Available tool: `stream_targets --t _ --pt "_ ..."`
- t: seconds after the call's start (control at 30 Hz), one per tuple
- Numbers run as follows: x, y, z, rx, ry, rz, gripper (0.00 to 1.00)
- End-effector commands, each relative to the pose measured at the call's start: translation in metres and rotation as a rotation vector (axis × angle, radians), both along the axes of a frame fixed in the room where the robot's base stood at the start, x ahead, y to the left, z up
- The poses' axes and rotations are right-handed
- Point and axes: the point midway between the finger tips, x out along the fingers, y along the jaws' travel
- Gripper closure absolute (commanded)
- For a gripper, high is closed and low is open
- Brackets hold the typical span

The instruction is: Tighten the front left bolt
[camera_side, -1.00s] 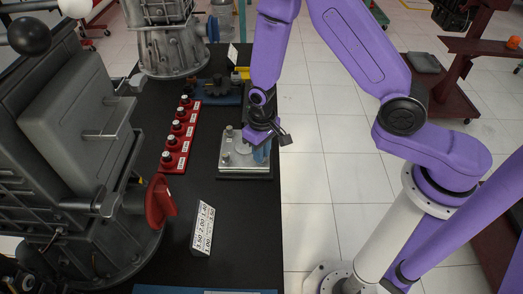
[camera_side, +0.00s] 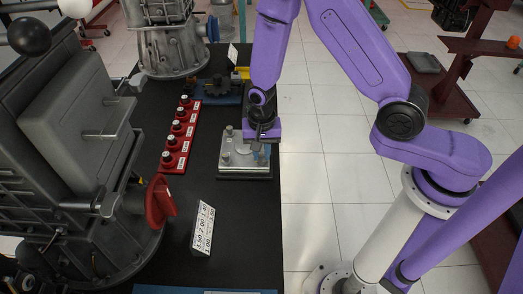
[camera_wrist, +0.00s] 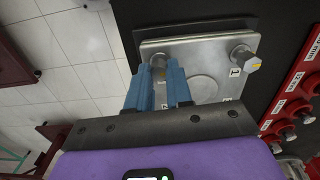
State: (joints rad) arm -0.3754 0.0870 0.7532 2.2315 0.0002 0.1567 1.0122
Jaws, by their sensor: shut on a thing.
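A light metal plate (camera_side: 241,160) with upright bolts lies on a dark base on the black bench. My gripper (camera_side: 262,154) points down at its right side in the side view. In the wrist view, the blue fingers of my gripper (camera_wrist: 168,70) are shut around the head of a bolt (camera_wrist: 158,61) at the plate's upper left corner. The fingers hide part of this bolt and its label. A second bolt (camera_wrist: 243,57) with a yellowish mark stands free at the upper right corner, beside a small label. I cannot tell how deep the held bolt sits.
A white number card (camera_side: 203,228) stands nearer the camera. A large grey engine (camera_side: 80,130) fills the left. A blue fixture (camera_side: 218,91) sits behind the plate.

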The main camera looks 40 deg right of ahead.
Motion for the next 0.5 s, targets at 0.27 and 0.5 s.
stream_targets --t 0.27,0.5 --pt "0.0 0.0005 0.0005 0.0 0.0 -0.068 1.0" --pt "0.0 0.0005 0.0005 0.0 0.0 -0.078 1.0"
